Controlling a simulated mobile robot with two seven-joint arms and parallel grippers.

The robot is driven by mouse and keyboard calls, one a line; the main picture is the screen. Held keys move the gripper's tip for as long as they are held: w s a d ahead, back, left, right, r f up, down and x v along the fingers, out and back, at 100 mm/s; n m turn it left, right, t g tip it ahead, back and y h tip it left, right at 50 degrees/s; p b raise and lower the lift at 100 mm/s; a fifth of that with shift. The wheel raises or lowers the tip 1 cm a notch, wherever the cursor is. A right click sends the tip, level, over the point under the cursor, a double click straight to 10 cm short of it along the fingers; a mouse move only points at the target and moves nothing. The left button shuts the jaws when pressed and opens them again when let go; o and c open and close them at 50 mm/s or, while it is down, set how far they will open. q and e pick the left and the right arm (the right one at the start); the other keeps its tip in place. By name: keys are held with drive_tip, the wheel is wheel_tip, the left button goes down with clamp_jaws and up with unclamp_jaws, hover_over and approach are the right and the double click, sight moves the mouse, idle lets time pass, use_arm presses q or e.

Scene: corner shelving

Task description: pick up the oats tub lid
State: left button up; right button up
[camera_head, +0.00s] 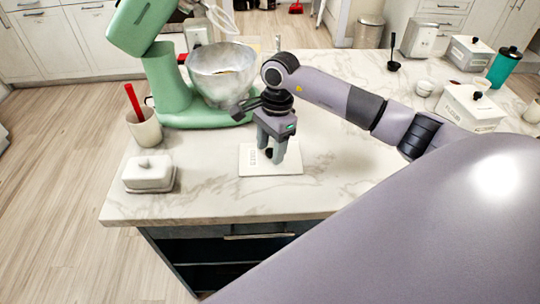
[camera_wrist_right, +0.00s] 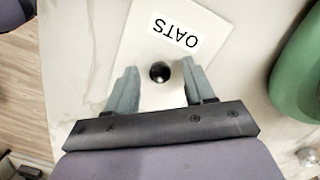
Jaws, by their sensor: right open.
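The oats tub lid (camera_head: 290,160) is a flat white square with a small black knob, lying on the marble counter. It also shows in the right wrist view (camera_wrist_right: 215,75), with an "OATS" label and the round knob in its middle. My right gripper (camera_head: 270,155) points down over the lid. Its two fingers are apart, one on each side of the knob, and it shows the same way in the right wrist view (camera_wrist_right: 158,75). I cannot tell whether the fingers touch the knob. My left gripper is not in view.
A green stand mixer (camera_head: 172,95) with a metal bowl (camera_head: 222,75) stands behind the lid. A white butter dish (camera_head: 148,172) and a cup (camera_head: 145,128) with a red-handled utensil are at left. White knobbed boxes (camera_head: 472,108) stand at right. Counter in front is clear.

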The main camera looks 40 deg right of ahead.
clamp_jaws()
